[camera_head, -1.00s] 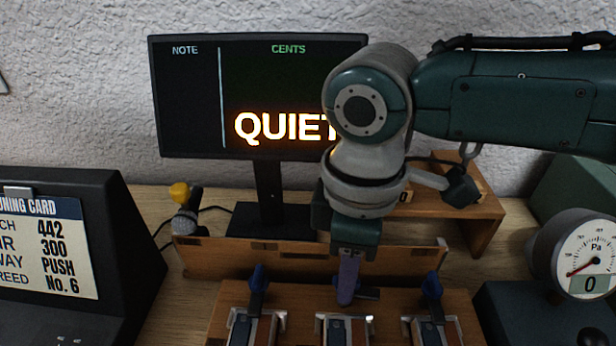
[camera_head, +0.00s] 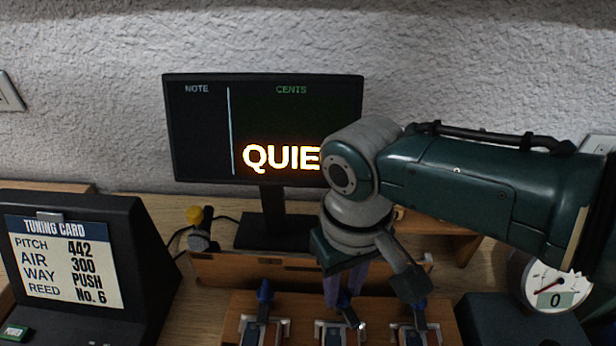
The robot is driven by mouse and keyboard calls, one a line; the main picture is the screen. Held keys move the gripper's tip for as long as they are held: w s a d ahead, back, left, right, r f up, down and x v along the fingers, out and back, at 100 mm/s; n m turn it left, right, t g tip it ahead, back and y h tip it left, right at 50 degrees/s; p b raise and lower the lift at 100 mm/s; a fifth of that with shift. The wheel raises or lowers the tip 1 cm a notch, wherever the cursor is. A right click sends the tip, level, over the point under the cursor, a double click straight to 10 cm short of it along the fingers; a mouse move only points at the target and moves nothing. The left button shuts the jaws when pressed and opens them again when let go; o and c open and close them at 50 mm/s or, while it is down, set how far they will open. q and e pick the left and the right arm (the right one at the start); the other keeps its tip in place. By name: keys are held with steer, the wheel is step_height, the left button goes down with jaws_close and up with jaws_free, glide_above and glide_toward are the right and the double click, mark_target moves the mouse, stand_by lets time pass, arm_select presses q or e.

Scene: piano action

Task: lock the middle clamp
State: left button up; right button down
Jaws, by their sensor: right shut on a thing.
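Three clamps stand in a row on the wooden block at the bottom of the head view. The middle clamp (camera_head: 334,334) has a blue-tipped lever (camera_head: 346,312), partly hidden by my right gripper (camera_head: 343,298). The gripper points down, its purplish fingers on either side of the lever's blue tip, shut on it. The left clamp (camera_head: 254,332) and right clamp (camera_head: 411,336) have their blue-tipped levers standing up. The lower ends of the clamps are cut off by the picture's edge. My left gripper is out of view.
A low wooden rail (camera_head: 225,268) runs behind the clamps. A monitor (camera_head: 200,130) reading "QUIET", partly covered by my arm, stands behind it. A tuning card stand (camera_head: 140,250) is at left, a pressure gauge (camera_head: 556,283) at right. A yellow-topped item (camera_head: 198,228) stands left of the monitor.

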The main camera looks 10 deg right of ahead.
steer(key=m+p, duration=0.1)
steer(key=m, duration=0.3)
steer(key=shift+m, duration=0.9)
steer(key=c, duration=0.7)
jaws_free()
steer(key=shift+o, duration=0.2)
steer(key=shift+r+p, duration=0.1)
steer(key=shift+p, duration=0.2)
